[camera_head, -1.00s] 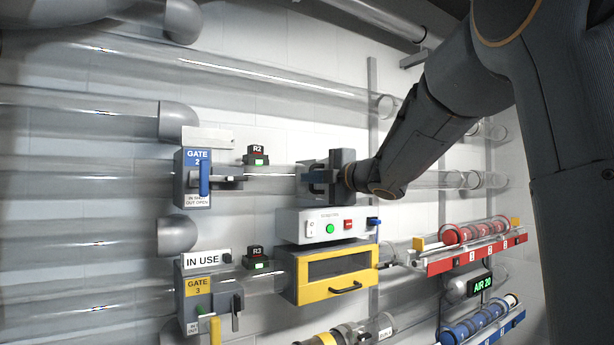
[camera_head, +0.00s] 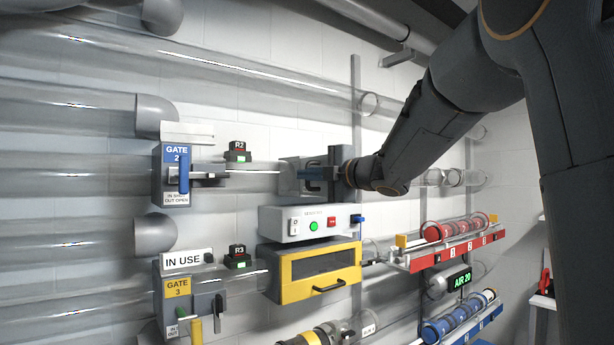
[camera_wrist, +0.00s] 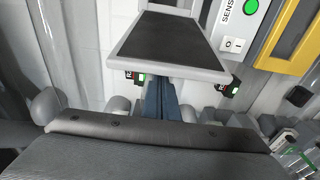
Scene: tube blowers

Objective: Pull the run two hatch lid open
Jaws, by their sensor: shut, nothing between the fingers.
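The run two hatch (camera_head: 288,178) is a small grey housing in the clear tube to the right of the R2 indicator in the head view. My gripper (camera_head: 312,173) is in front of its right part and hides much of it. In the wrist view, my gripper's blue-grey fingers (camera_wrist: 162,98) are shut with nothing between them. A dark panel with a light grey frame (camera_wrist: 170,45) lies just past the fingertips; I cannot tell if it is the hatch lid. Whether the lid stands open, and whether the fingers touch it, cannot be told.
A white sensor box (camera_head: 300,225) is just below the hatch, with a yellow-framed hatch (camera_head: 322,272) under it. The blue gate 2 (camera_head: 172,175) is to the left. Red (camera_head: 455,245) and blue (camera_head: 468,318) carrier racks jut out at the lower right.

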